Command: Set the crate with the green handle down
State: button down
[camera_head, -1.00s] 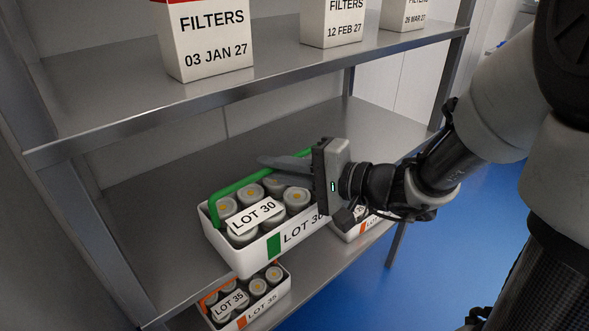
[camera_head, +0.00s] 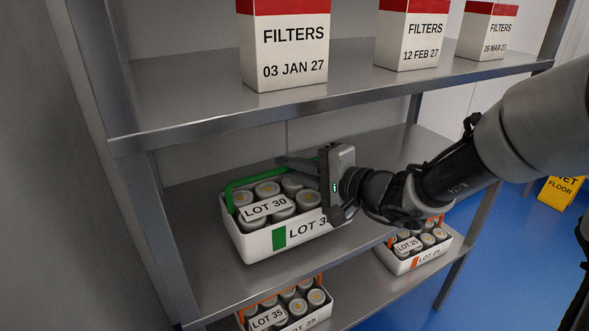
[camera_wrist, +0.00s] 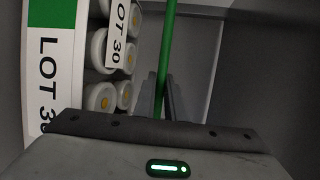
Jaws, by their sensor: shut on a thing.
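The white crate with the green handle (camera_head: 265,243), labelled LOT 30, is at the middle shelf in the head view, with several grey-topped cylinders in it. Its green handle (camera_head: 243,183) stands up over the crate. My gripper (camera_head: 300,162) is shut on the handle from the right. In the wrist view the green handle (camera_wrist: 168,45) runs down between my two fingers (camera_wrist: 163,97), and the crate's labelled wall (camera_wrist: 48,75) is at the left. I cannot tell whether the crate's underside touches the shelf.
The middle shelf (camera_head: 205,262) has bare room around the crate. The upper shelf (camera_head: 200,100) with FILTERS boxes (camera_head: 290,50) is above. Below are orange-handled crates, LOT 35 (camera_head: 318,318) and LOT 25 (camera_head: 428,257). A yellow wet-floor sign (camera_head: 560,190) stands on the blue floor.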

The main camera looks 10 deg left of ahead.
aim_at(291, 191)
jog(key=shift+f+b, duration=0.4)
jog(key=shift+f, duration=1.05)
jog(key=c, duration=1.8)
grip_release()
jog(key=shift+d+f, duration=0.1)
jog(key=shift+f, duration=0.05)
jog(key=shift+s+d+r, duration=0.1)
jog(key=shift+d+r, duration=0.05)
jog(key=shift+r, duration=0.1)
jog(key=p+v, duration=0.2)
jog(key=v, duration=0.9)
jog(key=shift+s+d+f, duration=0.1)
jog(key=shift+s+d, duration=0.15)
jog(key=shift+d, duration=0.05)
